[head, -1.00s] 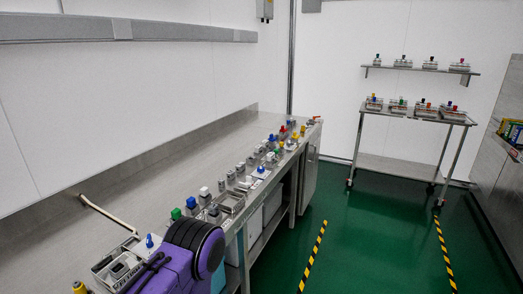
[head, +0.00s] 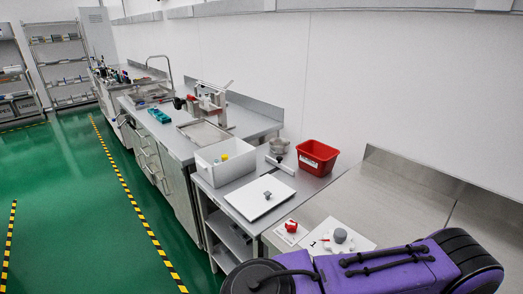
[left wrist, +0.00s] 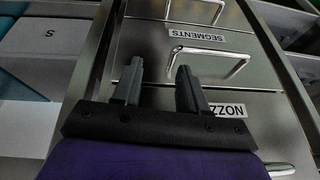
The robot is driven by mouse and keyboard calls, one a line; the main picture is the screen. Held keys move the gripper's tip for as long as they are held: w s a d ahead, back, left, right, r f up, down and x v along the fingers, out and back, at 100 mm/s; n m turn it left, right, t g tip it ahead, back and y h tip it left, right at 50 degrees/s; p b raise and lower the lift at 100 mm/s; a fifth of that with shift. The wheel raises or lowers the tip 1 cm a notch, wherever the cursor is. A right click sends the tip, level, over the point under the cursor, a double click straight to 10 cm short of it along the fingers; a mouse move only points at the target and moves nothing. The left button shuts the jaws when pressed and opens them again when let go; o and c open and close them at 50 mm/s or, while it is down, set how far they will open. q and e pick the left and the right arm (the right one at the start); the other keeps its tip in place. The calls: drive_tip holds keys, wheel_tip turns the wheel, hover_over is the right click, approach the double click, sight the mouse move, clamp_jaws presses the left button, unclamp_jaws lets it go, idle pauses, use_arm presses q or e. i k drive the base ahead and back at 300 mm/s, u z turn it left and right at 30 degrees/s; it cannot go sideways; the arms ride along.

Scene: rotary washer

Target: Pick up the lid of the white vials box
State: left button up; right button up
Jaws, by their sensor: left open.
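In the head view an open white box (head: 225,162) stands on the metal bench, with a few yellow and pale items, likely vials, inside. A flat white lid (head: 258,201) with a dark grey knob on top lies beside it, towards the bench's front edge. Nothing holds the lid. My left gripper (left wrist: 155,80) shows in the left wrist view, open, with nothing between its fingers. It is in front of metal drawers with bar handles and labels, and neither box nor lid shows there. Neither gripper shows in the head view.
A red bin (head: 318,157) and a metal funnel-like vessel (head: 279,146) stand behind the lid. A white plate with a grey knob (head: 340,236) and a red-topped item (head: 291,227) lie nearer. My purple arm covers the lower right. Green floor is clear on the left.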

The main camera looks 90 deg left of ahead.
sight(256, 198)
drive_tip(key=u, duration=2.7)
